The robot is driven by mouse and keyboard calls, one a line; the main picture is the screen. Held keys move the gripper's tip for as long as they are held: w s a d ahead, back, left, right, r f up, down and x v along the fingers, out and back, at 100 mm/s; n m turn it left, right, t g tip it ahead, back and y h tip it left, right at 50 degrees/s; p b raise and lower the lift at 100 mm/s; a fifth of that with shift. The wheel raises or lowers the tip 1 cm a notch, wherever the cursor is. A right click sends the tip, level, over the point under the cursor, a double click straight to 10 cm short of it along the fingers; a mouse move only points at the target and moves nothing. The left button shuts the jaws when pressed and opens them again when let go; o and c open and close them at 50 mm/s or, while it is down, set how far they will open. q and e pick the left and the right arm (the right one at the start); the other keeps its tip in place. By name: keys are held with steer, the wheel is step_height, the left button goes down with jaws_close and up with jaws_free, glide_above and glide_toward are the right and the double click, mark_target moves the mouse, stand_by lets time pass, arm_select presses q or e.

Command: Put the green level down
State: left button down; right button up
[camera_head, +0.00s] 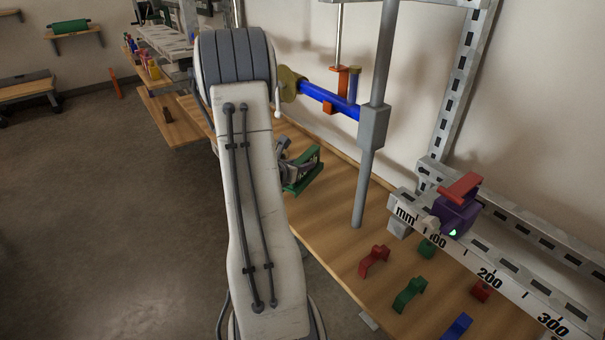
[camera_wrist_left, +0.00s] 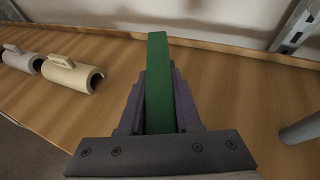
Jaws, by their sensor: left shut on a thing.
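The green level (camera_head: 302,172) shows in the head view just right of my white left arm, low over or on the wooden bench. In the left wrist view the green level (camera_wrist_left: 158,75) is a long green bar between the purple fingers of my left gripper (camera_wrist_left: 160,100), which is shut on it. In the head view my left gripper (camera_head: 290,165) is partly hidden behind my arm. I cannot tell whether the level touches the bench top. My right gripper is not in view.
The wooden bench (camera_head: 335,212) has a grey post (camera_head: 367,175) and a ruler rail (camera_head: 490,275) with a purple clamp (camera_head: 457,212). Red, green and blue brackets lie in front. In the left wrist view, a cream half-pipe piece (camera_wrist_left: 72,75) lies to the left; bare wood surrounds the level.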

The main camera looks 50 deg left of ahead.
arm_select(q)
steer(key=shift+f, duration=1.55)
steer(key=shift+f+b, duration=0.15)
steer(key=shift+b, duration=0.2)
steer(key=c, duration=0.6)
jaws_free()
